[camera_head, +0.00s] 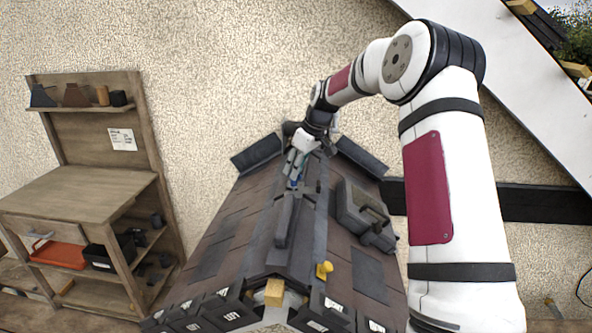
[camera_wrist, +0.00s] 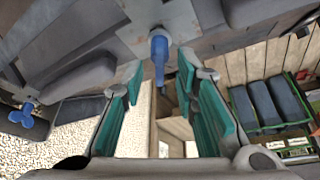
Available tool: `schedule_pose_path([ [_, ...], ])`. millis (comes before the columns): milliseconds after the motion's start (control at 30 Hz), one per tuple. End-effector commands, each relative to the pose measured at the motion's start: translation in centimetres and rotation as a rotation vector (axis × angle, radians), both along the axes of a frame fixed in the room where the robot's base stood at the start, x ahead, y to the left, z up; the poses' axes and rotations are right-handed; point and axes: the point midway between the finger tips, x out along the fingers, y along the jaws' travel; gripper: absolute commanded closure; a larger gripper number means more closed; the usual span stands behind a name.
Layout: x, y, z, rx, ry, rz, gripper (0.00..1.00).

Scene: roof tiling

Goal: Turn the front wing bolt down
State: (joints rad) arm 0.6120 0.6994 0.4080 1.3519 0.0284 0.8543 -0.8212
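A blue wing bolt (camera_wrist: 159,50) stands in a grey metal plate (camera_wrist: 178,22) in the wrist view, seen edge-on. My gripper (camera_wrist: 160,80) has its two teal-padded fingers spread on either side of it, with gaps visible. Whether the tips reach around it is unclear. A second blue wing bolt (camera_wrist: 27,116) shows its wings at the left of the wrist view. In the head view my gripper (camera_head: 294,176) is over the roof ridge, beside a small blue part (camera_head: 293,184). A yellow wing-shaped piece (camera_head: 324,269) sits near the roof's near end.
The tiled roof (camera_head: 225,230) slopes down both sides of the ridge. A dark grey case (camera_head: 362,215) lies on the right slope, close to the ridge. A long dark ridge piece (camera_head: 284,220) lies in front of my gripper. A wooden workbench (camera_head: 80,195) stands at left.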

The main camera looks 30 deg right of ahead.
Motion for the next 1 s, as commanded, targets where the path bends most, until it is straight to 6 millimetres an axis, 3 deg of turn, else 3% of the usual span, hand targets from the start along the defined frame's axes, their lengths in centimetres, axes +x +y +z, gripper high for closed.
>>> schedule_pose_path([
  [200, 0.46, 0.23, -1.32, 0.000, 0.000, -0.001, 0.72],
  [467, 0.52, 0.24, -1.42, 0.000, 0.000, -0.001, 0.72],
  [600, 0.52, 0.24, -1.41, 0.000, 0.000, -0.001, 1.00],
  [1000, 0.54, 0.27, -1.38, -0.002, -0.001, -0.033, 1.00],
])
